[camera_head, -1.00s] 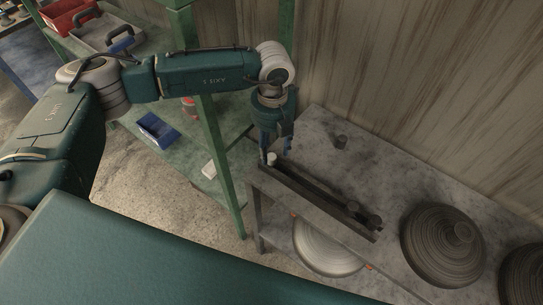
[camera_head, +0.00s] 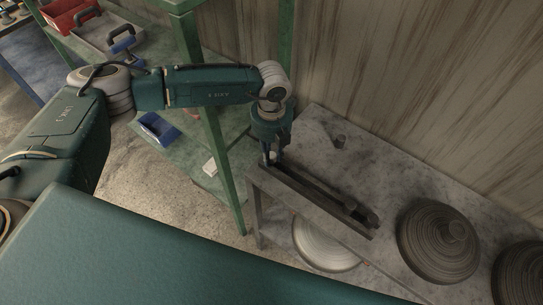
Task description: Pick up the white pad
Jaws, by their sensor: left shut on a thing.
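The white pad (camera_head: 273,157) is a small pale piece at the left end of a long dark tray (camera_head: 310,187) on the grey table. My left gripper (camera_head: 271,150) comes down over it from above and is shut on it. The fingers hide part of the pad, and I cannot tell whether it still touches the tray. My right gripper is not in view.
Ridged round dishes (camera_head: 437,240) lie to the right. A pale dish (camera_head: 325,248) sits on the lower shelf. A green shelf post (camera_head: 219,165) stands left.

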